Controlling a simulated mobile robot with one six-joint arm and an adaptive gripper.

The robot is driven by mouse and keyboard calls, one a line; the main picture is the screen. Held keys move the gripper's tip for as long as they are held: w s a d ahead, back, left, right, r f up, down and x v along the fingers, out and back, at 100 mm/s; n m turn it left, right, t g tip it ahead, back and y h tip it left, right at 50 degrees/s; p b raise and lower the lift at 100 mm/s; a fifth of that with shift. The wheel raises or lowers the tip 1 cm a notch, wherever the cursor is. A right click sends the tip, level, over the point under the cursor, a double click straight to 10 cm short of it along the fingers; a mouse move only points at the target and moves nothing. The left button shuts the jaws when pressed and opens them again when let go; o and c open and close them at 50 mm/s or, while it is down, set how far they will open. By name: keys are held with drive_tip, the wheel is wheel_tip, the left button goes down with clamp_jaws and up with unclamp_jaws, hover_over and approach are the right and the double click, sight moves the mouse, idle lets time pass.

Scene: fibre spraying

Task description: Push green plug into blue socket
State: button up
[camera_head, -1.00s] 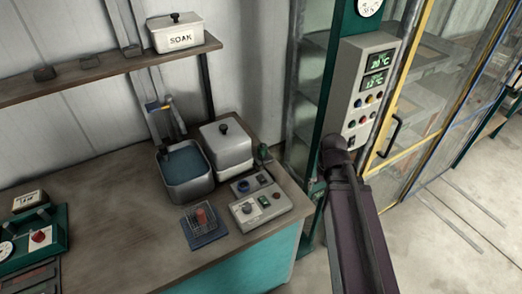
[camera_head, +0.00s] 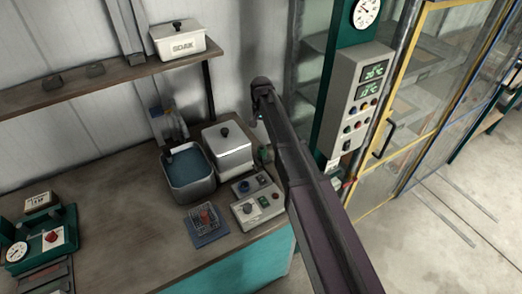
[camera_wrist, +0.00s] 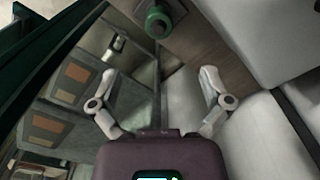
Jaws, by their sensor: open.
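The green plug (camera_head: 265,154) stands at the back right of the bench, beside the white lidded box. In the wrist view a round green part, apparently the plug (camera_wrist: 158,22), shows at the top centre. My gripper (camera_wrist: 159,78) is open and empty, with its two pale fingers spread below the green part and apart from it. In the head view my arm reaches over the bench's right end, and the gripper is mostly hidden. The blue socket, a dark blue ring (camera_head: 262,180), sits on a grey panel in front of the white box.
The white box (camera_head: 228,160) and a water-filled metal tank (camera_head: 189,178) stand left of the plug. A grey control box (camera_head: 258,209) and a wire basket on a blue mat (camera_head: 206,226) are in front. A post with a control panel (camera_head: 358,98) stands right.

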sight(262, 148)
idle(0.4)
wheel_tip(262, 148, down, 8)
drive_tip(key=b, duration=0.8)
drive_tip(key=shift+f+b, duration=0.25)
drive_tip(key=shift+b, duration=0.05)
drive_tip(key=shift+f, duration=0.1)
drive_tip(key=shift+d+f+b, duration=0.1)
drive_tip(key=shift+f+b, duration=2.45)
drive_tip(key=shift+b, duration=0.05)
drive_tip(key=c, duration=1.3)
